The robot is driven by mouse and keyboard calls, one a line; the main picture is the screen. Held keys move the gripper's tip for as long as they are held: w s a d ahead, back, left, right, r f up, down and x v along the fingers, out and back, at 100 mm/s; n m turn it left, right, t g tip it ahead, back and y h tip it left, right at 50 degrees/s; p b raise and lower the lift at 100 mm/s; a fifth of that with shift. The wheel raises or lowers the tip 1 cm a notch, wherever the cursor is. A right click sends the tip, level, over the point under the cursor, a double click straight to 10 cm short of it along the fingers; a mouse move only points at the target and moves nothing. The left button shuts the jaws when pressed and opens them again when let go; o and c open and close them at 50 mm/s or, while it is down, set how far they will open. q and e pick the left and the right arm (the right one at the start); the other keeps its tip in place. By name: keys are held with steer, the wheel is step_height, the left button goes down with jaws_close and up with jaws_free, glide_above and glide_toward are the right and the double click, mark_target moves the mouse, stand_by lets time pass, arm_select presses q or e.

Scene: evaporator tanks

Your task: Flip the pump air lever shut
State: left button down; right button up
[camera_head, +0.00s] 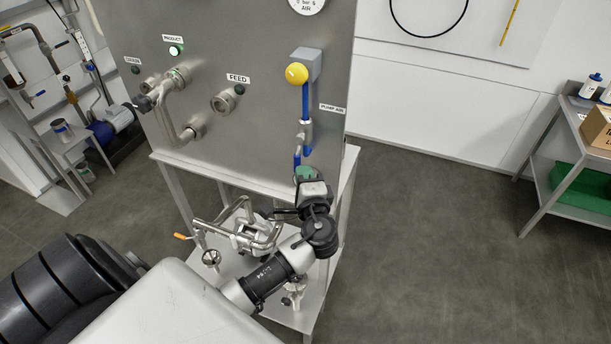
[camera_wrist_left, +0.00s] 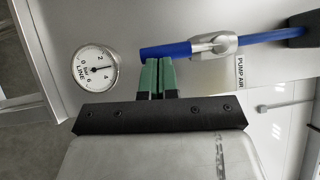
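The pump air lever is a blue handle (camera_head: 297,159) on a silver valve body (camera_head: 305,134) at the right side of the steel panel. It hangs down, roughly in line with the blue hose above. In the left wrist view the blue handle (camera_wrist_left: 165,50) sticks out left from the valve body (camera_wrist_left: 213,45). My left gripper (camera_head: 304,172) is just below the handle's lower end. Its green fingers (camera_wrist_left: 158,76) are together, with the tips right by the handle; I cannot tell if they touch it. Nothing shows between them. My right gripper is in neither view.
A yellow knob (camera_head: 297,73) sits above the hose. The PUMP AIR label (camera_wrist_left: 240,72) is beside the valve. A round LINE gauge (camera_wrist_left: 96,68) is near the handle's end. Pipes (camera_head: 250,232) stand below the panel. Open floor (camera_head: 430,220) lies to the right, before a shelf (camera_head: 560,150).

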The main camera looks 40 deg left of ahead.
arm_select(q)
steer(key=s+a+r+m+t+h+b, duration=0.1)
steer(key=a+m+t+h+b, duration=0.3)
steer(key=m, duration=0.8)
steer(key=s+a+r+m+t+h+b, duration=0.1)
steer(key=a+r+m+t+h+b, duration=0.2)
steer(key=m+t+b, duration=0.4)
steer(key=shift+a+r+m+t+h+b, duration=0.3)
steer(key=shift+a+m+h+b, duration=0.65)
steer(key=shift+m, duration=1.85)
steer(key=shift+s+a+y, duration=0.1)
steer(key=shift+a+y, duration=0.05)
steer(key=shift+y, duration=0.1)
steer(key=shift+b, duration=0.35)
